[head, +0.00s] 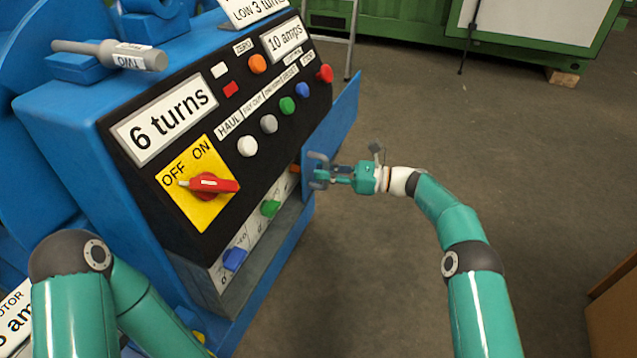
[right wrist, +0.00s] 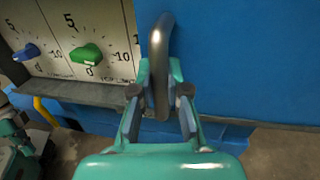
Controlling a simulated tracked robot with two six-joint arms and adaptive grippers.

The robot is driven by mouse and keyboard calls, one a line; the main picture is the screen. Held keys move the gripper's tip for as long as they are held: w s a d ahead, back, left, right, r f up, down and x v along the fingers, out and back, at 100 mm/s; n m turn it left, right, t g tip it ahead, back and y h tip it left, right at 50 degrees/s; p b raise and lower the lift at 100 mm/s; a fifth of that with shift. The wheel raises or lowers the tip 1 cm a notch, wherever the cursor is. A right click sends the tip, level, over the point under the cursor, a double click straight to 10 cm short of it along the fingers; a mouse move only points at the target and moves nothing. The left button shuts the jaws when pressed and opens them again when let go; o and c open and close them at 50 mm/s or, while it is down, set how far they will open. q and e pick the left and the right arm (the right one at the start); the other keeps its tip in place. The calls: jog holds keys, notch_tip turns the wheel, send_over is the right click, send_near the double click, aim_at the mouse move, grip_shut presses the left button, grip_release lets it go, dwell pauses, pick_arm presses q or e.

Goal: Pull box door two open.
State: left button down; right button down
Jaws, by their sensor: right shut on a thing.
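The blue box door (head: 336,112) stands swung out at the right end of the blue control box, at an angle to its front. It fills the right of the right wrist view (right wrist: 245,60). Its grey curved handle (right wrist: 157,60) rises between the fingers of my right gripper (head: 320,172). My right gripper is shut on this handle, which also shows in the right wrist view (right wrist: 158,98). The opened compartment shows a white dial panel with a green knob (head: 270,208) and a blue knob (head: 235,259).
Above the compartment, the black panel (head: 270,100) carries a red switch (head: 208,185) and several coloured buttons. A grey ledge (right wrist: 85,94) runs below the dials. Open floor (head: 400,260) lies right of the box. A brown box edge (head: 612,305) stands at the lower right.

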jog(key=shift+w+d+f, duration=0.1)
jog(key=shift+w+d, duration=0.3)
jog(key=shift+d, duration=0.05)
jog(key=c, duration=1.1)
grip_release()
jog(key=shift+a, duration=0.1)
jog(key=shift+c, duration=0.2)
jog(key=shift+a, duration=0.1)
jog(key=v, duration=1.2)
